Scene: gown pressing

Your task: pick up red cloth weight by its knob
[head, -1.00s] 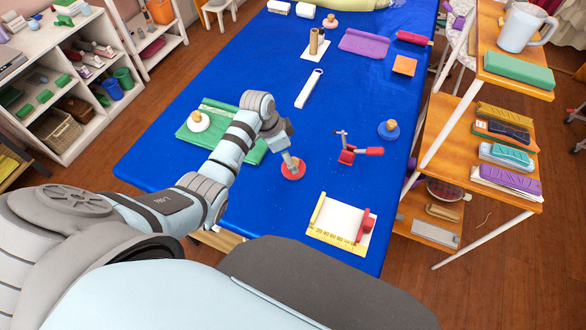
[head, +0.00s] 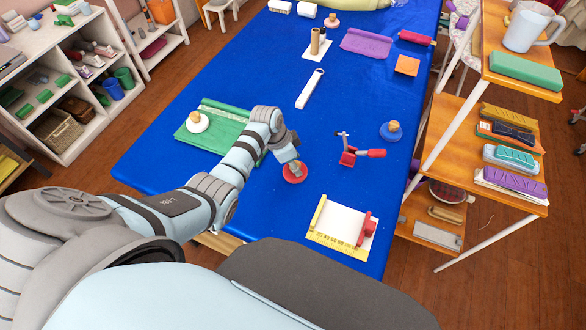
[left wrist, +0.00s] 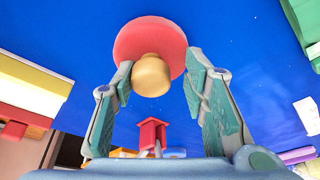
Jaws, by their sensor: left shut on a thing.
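The red cloth weight (head: 294,175) is a flat red disc with a wooden knob, at the near middle of the blue table (head: 240,195). My left gripper (head: 294,165) comes down over it from the left. In the left wrist view the red disc (left wrist: 140,42) shows with its round tan knob (left wrist: 151,76) between the fingertips of my left gripper (left wrist: 158,72). The gripper is shut on the weight at its knob. I cannot tell whether the disc is clear of the table. My right gripper is not in view.
A white weight (head: 197,122) sits on folded green cloth (head: 214,133) to the left. A blue weight (head: 391,132) and a red clamp-like tool (head: 350,157) stand right. A white board with yellow edging (head: 343,221) lies nearer. A shelf rack (head: 468,125) flanks the right edge.

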